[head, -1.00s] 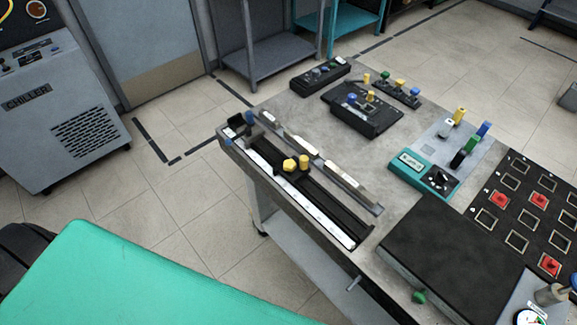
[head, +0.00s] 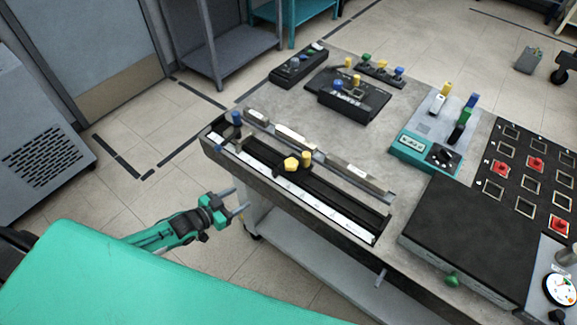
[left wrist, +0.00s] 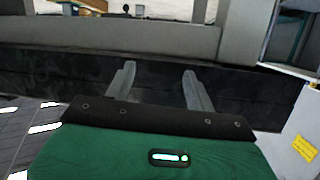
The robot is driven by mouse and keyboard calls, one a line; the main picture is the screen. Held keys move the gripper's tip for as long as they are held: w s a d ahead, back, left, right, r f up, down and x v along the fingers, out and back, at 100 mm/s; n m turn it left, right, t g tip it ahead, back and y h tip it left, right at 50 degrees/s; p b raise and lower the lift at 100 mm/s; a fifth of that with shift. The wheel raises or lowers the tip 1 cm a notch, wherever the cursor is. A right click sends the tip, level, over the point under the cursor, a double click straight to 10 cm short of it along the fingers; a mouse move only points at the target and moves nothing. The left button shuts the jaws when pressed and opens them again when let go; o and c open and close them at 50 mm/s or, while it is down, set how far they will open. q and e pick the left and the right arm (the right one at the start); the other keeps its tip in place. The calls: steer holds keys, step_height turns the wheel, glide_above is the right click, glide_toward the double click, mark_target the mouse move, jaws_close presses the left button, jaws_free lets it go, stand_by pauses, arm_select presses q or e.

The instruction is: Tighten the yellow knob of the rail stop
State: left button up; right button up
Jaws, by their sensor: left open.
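The yellow knob (head: 291,164) sits on the black rail stop on the black rail (head: 268,153) at the table's front left edge. A yellow peg (head: 306,158) stands just to its right. A white ruled strip (head: 320,206) runs along the front of the rail. My left gripper (head: 238,203) is off the table's front left edge, below and left of the knob, apart from it. In the left wrist view my left gripper (left wrist: 158,80) has its fingers spread and empty, facing the table's dark side. The knob cannot be made out there. My right gripper is out of view.
A grey table (head: 238,103) carries black boxes with coloured knobs, a teal meter (head: 425,150) and a board with red pieces (head: 535,163). A blue knob (head: 236,118) stands at the rail's far end. Open floor lies to the left.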

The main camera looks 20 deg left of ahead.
mark_target(285, 168)
arm_select(q)
steer(key=s+d+r+m+h+b, duration=0.1)
steer(key=d+r+h, duration=0.2)
steer(key=r, duration=0.4)
steer(key=s+d+r+m+h, duration=0.1)
steer(key=d+r+h, duration=0.25)
steer(key=r, duration=0.45)
steer(key=shift+y, duration=0.45)
steer(key=p+x, duration=0.2)
steer(key=x, duration=1.1)
steer(key=shift+w+d+f+p, duration=0.1)
steer(key=shift+d+f+p, duration=0.05)
steer(key=shift+p, duration=0.2)
